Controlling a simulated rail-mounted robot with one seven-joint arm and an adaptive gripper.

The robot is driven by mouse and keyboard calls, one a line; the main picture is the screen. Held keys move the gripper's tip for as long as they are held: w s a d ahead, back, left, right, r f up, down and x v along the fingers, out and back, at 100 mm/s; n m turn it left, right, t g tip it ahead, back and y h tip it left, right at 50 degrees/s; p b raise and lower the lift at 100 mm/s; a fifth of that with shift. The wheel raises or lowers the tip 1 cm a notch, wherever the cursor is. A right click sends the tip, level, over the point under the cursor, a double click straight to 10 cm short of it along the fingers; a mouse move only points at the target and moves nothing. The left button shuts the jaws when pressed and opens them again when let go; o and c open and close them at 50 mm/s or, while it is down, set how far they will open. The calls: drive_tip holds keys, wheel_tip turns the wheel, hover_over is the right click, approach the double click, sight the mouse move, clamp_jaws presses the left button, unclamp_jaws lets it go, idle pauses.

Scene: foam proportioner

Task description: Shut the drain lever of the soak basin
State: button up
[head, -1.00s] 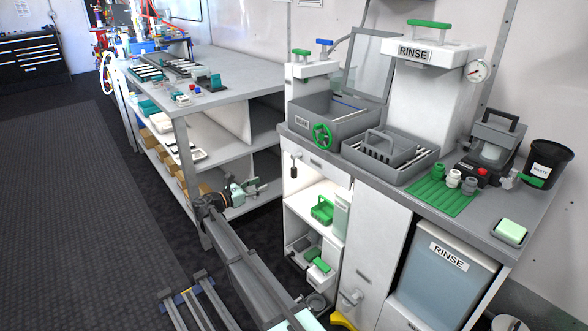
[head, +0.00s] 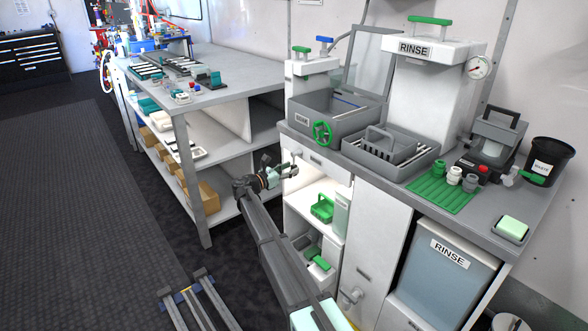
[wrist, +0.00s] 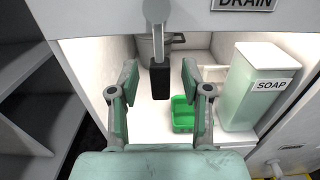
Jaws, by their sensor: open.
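The soak basin (head: 300,120) is a grey open box with a raised lid, on the counter in the head view. The drain lever (wrist: 160,80) has a black grip hanging straight down from a grey stem, below a panel marked DRAIN (wrist: 246,4) in the wrist view. My gripper (wrist: 159,79) is open, its two fingers on either side of the black grip in the picture. Gaps show on both sides, and I cannot tell how far beyond the fingertips the grip is. In the head view my gripper (head: 288,170) is at the cabinet's upper left front and largely covers the lever.
A green handwheel (head: 321,132) is on the basin's front. A grey shelved workbench (head: 190,100) stands to the left.

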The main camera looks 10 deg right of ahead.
drive_tip(key=shift+x, duration=1.2)
drive_tip(key=shift+c, duration=0.4)
clamp_jaws()
